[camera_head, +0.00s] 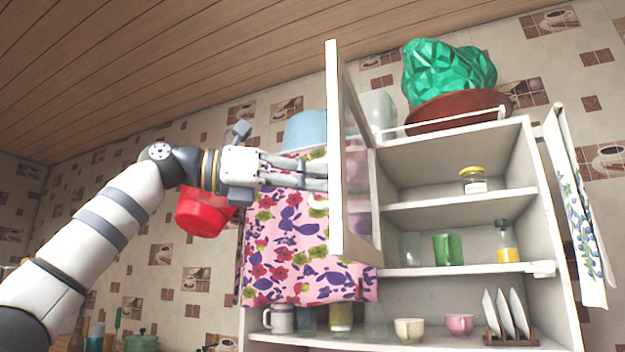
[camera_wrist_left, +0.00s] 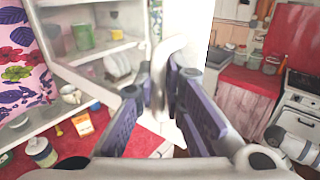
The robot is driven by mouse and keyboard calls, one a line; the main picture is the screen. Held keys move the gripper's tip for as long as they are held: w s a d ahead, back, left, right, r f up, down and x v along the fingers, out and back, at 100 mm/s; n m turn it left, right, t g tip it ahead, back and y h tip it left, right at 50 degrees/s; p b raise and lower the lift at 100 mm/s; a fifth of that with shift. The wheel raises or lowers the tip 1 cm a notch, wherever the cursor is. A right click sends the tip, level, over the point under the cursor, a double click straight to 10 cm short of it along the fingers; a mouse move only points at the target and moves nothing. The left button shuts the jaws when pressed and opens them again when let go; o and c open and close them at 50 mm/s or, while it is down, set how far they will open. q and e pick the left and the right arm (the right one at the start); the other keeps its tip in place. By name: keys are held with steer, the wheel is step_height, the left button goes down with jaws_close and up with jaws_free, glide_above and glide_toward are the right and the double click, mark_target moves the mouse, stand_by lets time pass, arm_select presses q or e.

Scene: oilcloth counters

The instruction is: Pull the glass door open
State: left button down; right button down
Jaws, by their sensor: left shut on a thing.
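The glass door (camera_head: 335,120) of the white wall cabinet stands swung out from the cabinet front, its white frame seen nearly edge-on in the head view. My left gripper (camera_head: 322,178) reaches from the left to the outer side of the door. In the left wrist view its fingers (camera_wrist_left: 160,90) are closed around a pale curved handle (camera_wrist_left: 167,52). In the head view the handle is hidden by the fingers and frame.
Open shelves hold a jar (camera_head: 473,181), a green mug (camera_head: 447,249), a bottle (camera_head: 506,241) and plates (camera_head: 507,312). A floral cloth (camera_head: 290,240) hangs behind my gripper. A red pot (camera_head: 203,212) shows under my wrist. A green faceted object (camera_head: 447,72) sits above the cabinet.

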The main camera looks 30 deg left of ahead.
arm_select(q)
steer(key=shift+s+a+r, duration=0.35)
steer(key=shift+r, duration=0.25)
steer(key=c, duration=2.1)
jaws_free()
steer(key=shift+o, duration=0.7)
steer(key=shift+w+d, duration=0.1)
steer(key=f+v, duration=0.1)
steer(key=v, duration=1)
steer(key=shift+a, duration=0.35)
